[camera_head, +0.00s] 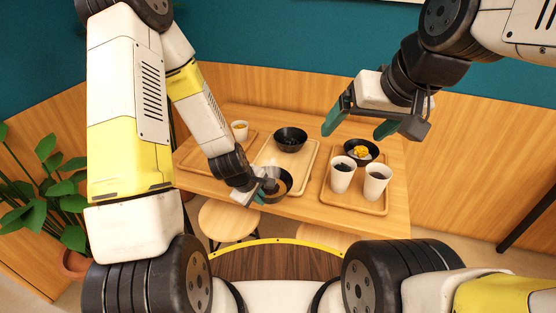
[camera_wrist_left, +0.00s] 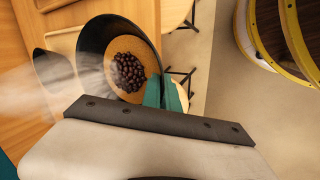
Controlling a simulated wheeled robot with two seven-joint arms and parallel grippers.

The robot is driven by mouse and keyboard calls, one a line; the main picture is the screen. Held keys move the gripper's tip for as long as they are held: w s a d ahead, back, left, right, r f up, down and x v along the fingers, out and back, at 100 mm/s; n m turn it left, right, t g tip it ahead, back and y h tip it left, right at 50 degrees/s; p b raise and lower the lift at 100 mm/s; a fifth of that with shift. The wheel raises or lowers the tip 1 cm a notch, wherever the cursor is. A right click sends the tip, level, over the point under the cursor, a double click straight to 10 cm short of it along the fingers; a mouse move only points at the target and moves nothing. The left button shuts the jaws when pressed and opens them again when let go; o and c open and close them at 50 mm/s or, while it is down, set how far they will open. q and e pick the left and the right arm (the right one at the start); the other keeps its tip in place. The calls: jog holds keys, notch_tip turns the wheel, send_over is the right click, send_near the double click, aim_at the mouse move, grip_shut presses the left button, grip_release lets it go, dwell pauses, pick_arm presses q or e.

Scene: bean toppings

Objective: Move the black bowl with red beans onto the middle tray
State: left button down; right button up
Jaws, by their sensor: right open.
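The black bowl with red beans (camera_head: 281,178) is at the front edge of the middle tray (camera_head: 302,163) in the head view. In the left wrist view the bowl (camera_wrist_left: 92,45) shows dark red beans (camera_wrist_left: 129,72) on its light bottom. My left gripper (camera_head: 262,187) is shut on the bowl's near rim, with its green fingers (camera_wrist_left: 164,92) at the wall. I cannot tell whether the bowl touches the tray. Another black bowl (camera_head: 290,137) stands at the back of the middle tray. My right gripper (camera_head: 358,127) is open and empty, above the table's right side.
The right tray (camera_head: 377,207) holds two white cups (camera_head: 342,176) and a black bowl with yellow food (camera_head: 361,150). The left tray (camera_head: 190,162) holds a white cup (camera_head: 240,129). Stools (camera_head: 228,219) stand before the table. The middle tray's centre looks clear.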

aim_at(270, 169)
pick_arm(q)
jog(key=shift+d, duration=0.2)
jog(key=w, duration=0.5)
jog(key=w+d+f, duration=0.1)
jog(key=w, duration=0.4)
jog(key=w+d, duration=0.1)
jog(key=w, duration=0.4)
jog(key=shift+w+d+f, duration=0.1)
jog(key=shift+f, duration=0.1)
jog(key=shift+w+f, duration=0.25)
jog(key=shift+w, duration=0.05)
jog(key=shift+f, duration=1.55)
jog(key=c, duration=1.6)
grip_release()
jog(key=shift+f, duration=0.1)
jog(key=shift+c, duration=0.2)
jog(key=shift+s, duration=0.1)
